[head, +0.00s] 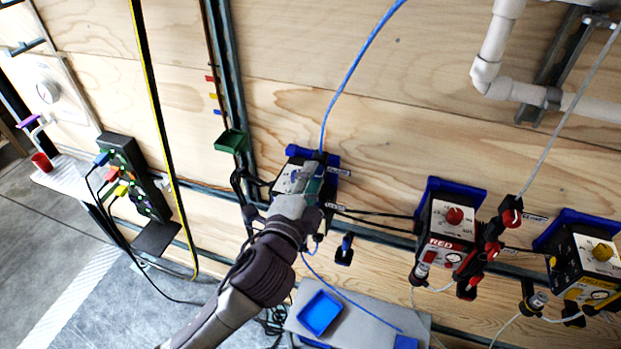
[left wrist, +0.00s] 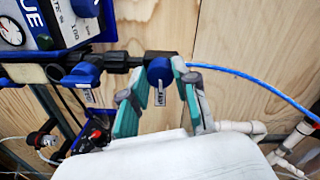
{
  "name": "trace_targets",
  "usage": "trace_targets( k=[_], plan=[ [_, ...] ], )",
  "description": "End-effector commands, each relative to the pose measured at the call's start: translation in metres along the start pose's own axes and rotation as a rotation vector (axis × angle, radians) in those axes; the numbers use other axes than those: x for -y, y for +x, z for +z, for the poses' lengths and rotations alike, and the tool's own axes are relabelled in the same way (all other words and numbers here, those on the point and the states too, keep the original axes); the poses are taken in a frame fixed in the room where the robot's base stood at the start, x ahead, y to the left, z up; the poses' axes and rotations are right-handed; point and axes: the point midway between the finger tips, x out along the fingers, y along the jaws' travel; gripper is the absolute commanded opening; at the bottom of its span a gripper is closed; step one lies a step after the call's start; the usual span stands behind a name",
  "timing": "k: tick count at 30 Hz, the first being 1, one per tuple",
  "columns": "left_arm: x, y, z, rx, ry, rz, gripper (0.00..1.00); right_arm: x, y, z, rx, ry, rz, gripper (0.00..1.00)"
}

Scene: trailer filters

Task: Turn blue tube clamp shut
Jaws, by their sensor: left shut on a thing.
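The blue filter unit (head: 287,180) is mounted on the wooden wall in the head view, and part of it shows at upper left in the left wrist view (left wrist: 50,22). My left gripper (left wrist: 160,98) is shut on this clamp, with a teal-padded finger on each side. In the head view my left gripper (head: 314,188) covers the clamp. A blue tube (head: 350,75) runs up from the fitting. My right gripper is not in view.
A second blue knob (left wrist: 84,72) is left of the clamp. The red unit (head: 445,232) and the yellow unit (head: 590,262) stand to the right. A blue tray (head: 320,313) sits on a grey surface below. White pipes (head: 505,80) are at upper right.

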Motion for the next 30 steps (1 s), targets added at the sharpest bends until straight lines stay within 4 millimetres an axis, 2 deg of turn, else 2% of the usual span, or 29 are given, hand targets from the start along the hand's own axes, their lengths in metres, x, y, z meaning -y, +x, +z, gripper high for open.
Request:
trace_targets(
  k=[9,23,24,28,30],
  plan=[
    [0.0030,0.0005,-0.0002,0.004,0.092,-0.007,0.00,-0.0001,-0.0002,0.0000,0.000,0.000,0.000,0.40],
    [0.0034,0.0006,0.0000,0.005,0.103,-0.008,0.00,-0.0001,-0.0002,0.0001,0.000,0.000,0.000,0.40],
    [0.0034,0.0006,0.0000,0.005,0.103,-0.008,0.34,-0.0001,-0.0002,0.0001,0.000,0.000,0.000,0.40],
    [0.0026,0.0004,-0.0001,0.004,0.102,-0.007,0.55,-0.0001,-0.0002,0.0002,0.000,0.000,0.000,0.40],
    [0.0022,0.0004,-0.0001,0.004,0.101,-0.006,0.55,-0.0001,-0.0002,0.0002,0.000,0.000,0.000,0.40]
  ],
)
